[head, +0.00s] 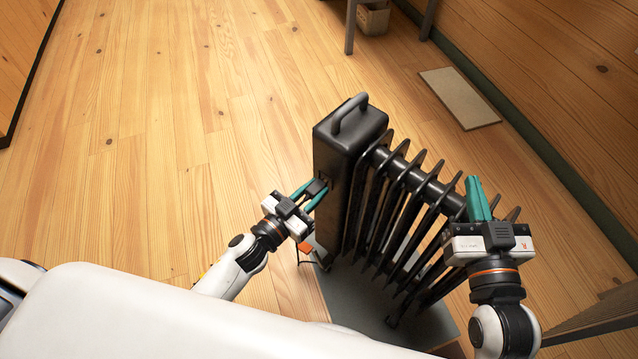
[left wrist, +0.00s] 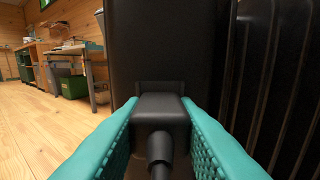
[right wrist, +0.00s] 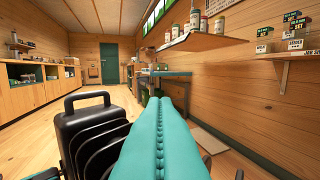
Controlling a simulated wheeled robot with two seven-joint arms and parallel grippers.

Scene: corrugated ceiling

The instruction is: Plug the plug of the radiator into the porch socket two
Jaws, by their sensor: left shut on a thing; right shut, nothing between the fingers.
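The black radiator (head: 345,150) stands upright on a grey mat (head: 350,300), its handle on top and its fins running to the lower right. My left gripper (head: 316,191) is shut on the black plug (left wrist: 160,112), at the left face of the radiator's end box. In the left wrist view the plug sits between the teal fingers with its cord toward the camera, its front at a small recess in the box; I cannot tell how far it is inserted. My right gripper (head: 478,196) is shut and empty above the fins' right end. No porch socket is recognisable.
A beige mat (head: 458,97) lies by the right wall. A table with a box (head: 373,18) under it is at the top. A wall shelf (right wrist: 205,42) holds jars. The wooden floor left of the radiator is clear.

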